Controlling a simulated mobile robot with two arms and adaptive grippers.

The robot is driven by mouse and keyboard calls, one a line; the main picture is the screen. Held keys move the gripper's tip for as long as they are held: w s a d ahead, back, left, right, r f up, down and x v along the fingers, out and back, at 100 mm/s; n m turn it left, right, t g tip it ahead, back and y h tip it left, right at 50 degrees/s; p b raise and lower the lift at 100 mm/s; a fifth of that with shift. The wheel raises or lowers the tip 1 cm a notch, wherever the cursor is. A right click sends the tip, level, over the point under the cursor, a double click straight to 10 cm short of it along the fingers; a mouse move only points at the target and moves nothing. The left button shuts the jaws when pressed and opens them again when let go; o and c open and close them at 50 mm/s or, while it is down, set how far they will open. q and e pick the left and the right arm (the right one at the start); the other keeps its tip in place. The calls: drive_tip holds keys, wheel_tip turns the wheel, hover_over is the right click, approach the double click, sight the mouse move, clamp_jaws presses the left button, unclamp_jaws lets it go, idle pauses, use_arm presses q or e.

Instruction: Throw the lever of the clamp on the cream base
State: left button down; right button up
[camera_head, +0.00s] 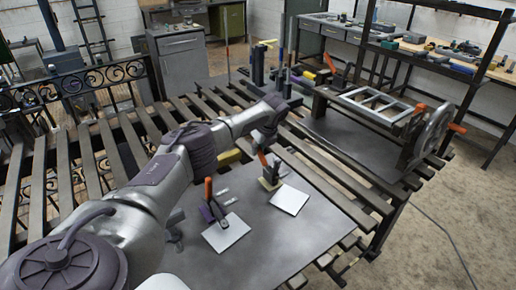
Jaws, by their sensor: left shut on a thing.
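The clamp on the cream base (266,184) stands on the grey plate of the bench, right of centre. Its upright lever has an orange grip (262,158). My left gripper (262,143) reaches over from the left and is shut at the top of this lever; the fingers are small and partly hidden by the wrist. A white sheet (290,199) lies at the clamp's right. A second clamp, with a purple base (206,214) and an orange grip (208,188), stands nearer, beside another white sheet (226,233). My right gripper does not show.
A dark fixture (173,228) stands close beside my left arm. Small light pieces (228,201) lie between the clamps. A frame with a grey wheel (430,137) stands at the bench's right. Bars in a rack (286,70) rise behind. The plate's front right is clear.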

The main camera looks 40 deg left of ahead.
sight(260, 149)
use_arm(q)
drive_tip(key=d+r+y+p, duration=0.1)
drive_tip(key=p, duration=0.3)
drive_tip(key=d+r+t+y+p, duration=0.1)
drive_tip(key=y+p, duration=0.1)
drive_tip(key=p, duration=0.1)
drive_tip(key=shift+s+d+p, duration=0.2)
drive_tip(key=shift+s+p, duration=0.15)
drive_tip(key=shift+s+d+r+y+p, duration=0.1)
drive_tip(key=shift+d+r+y+p, duration=0.05)
drive_tip(key=shift+d+y+p, duration=0.55)
drive_tip(key=shift+s+d+r+t+y+p, duration=0.15)
drive_tip(key=shift+d+t+y, duration=0.1)
drive_tip(key=shift+y, duration=0.35)
drive_tip(key=shift+s+d+f+t+y+p, duration=0.15)
drive_tip(key=shift+d+t+y, duration=0.1)
drive_tip(key=shift+y, duration=0.35)
drive_tip(key=shift+r, duration=0.1)
drive_tip(key=c, duration=1.1)
unclamp_jaws()
drive_tip(key=shift+d, duration=0.1)
drive_tip(key=v, duration=1.2)
